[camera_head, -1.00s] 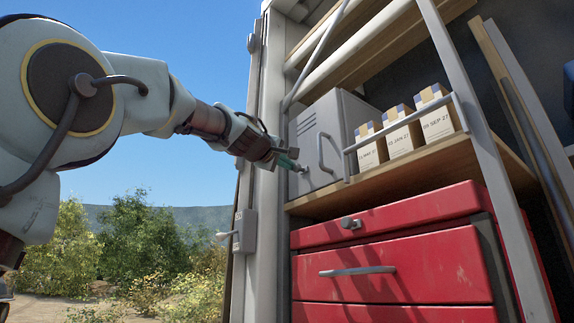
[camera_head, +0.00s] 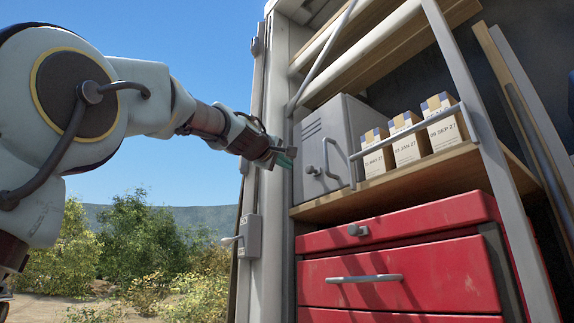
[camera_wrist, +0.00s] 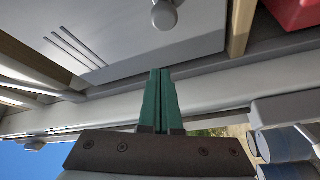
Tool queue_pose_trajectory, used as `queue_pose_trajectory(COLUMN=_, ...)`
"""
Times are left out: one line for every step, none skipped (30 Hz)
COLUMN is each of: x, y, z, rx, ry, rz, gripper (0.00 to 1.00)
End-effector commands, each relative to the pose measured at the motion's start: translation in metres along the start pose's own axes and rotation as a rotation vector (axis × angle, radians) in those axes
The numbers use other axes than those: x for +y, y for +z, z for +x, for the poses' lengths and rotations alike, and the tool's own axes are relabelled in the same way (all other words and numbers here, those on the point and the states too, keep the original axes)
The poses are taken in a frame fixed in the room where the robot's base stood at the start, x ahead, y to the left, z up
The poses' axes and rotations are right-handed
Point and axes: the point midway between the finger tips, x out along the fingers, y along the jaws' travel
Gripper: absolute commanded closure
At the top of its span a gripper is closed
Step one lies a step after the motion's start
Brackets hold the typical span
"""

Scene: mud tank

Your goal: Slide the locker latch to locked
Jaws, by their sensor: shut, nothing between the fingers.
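The grey locker (camera_head: 325,132) stands on the wooden shelf, its door shut, with vent slots and a curved handle (camera_head: 327,157). The latch knob (camera_head: 312,171) sits low on the door, left of the handle. In the wrist view the round knob (camera_wrist: 165,14) is at the top edge, beyond my fingertips; the locker door (camera_wrist: 125,30) fills the upper part. My gripper (camera_head: 290,157) is just left of the locker front, apart from the knob. Its green fingers (camera_wrist: 160,75) are together with nothing between them. I cannot tell the latch's exact position.
Several dated boxes (camera_head: 411,148) stand right of the locker behind a rail (camera_head: 410,130). A red drawer cabinet (camera_head: 400,272) is below the shelf. The grey frame post (camera_head: 277,200) carries a switch box (camera_head: 249,236). Open air lies left of the post.

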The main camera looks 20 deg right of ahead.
Motion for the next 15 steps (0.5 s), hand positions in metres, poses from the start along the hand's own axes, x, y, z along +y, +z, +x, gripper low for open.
queue_pose_trajectory(x=-0.003, y=0.003, z=-0.013, rx=0.002, ry=0.005, rz=0.001, gripper=1.00)
queue_pose_trajectory(x=-0.004, y=0.003, z=-0.018, rx=0.002, ry=0.005, rz=0.000, gripper=1.00)
queue_pose_trajectory(x=-0.004, y=0.003, z=-0.025, rx=0.002, ry=0.006, rz=0.000, gripper=1.00)
queue_pose_trajectory(x=-0.004, y=0.003, z=-0.030, rx=0.002, ry=0.005, rz=0.000, gripper=1.00)
queue_pose_trajectory(x=-0.004, y=0.003, z=-0.036, rx=0.002, ry=0.005, rz=0.000, gripper=1.00)
queue_pose_trajectory(x=-0.004, y=0.003, z=-0.043, rx=0.002, ry=0.005, rz=0.000, gripper=1.00)
queue_pose_trajectory(x=-0.004, y=0.003, z=-0.049, rx=0.002, ry=0.005, rz=0.000, gripper=1.00)
queue_pose_trajectory(x=-0.004, y=0.003, z=-0.054, rx=0.002, ry=0.005, rz=0.001, gripper=1.00)
queue_pose_trajectory(x=-0.004, y=0.003, z=-0.061, rx=0.002, ry=0.005, rz=0.000, gripper=1.00)
queue_pose_trajectory(x=-0.004, y=0.003, z=-0.066, rx=0.002, ry=0.004, rz=0.000, gripper=1.00)
queue_pose_trajectory(x=-0.004, y=0.003, z=-0.070, rx=0.002, ry=0.005, rz=0.000, gripper=1.00)
queue_pose_trajectory(x=-0.003, y=0.002, z=-0.076, rx=0.003, ry=0.005, rz=0.000, gripper=1.00)
queue_pose_trajectory(x=-0.003, y=0.002, z=-0.079, rx=0.002, ry=0.004, rz=0.000, gripper=1.00)
queue_pose_trajectory(x=-0.003, y=0.002, z=-0.082, rx=0.002, ry=0.003, rz=0.000, gripper=1.00)
queue_pose_trajectory(x=-0.003, y=0.002, z=-0.085, rx=0.001, ry=0.003, rz=0.001, gripper=1.00)
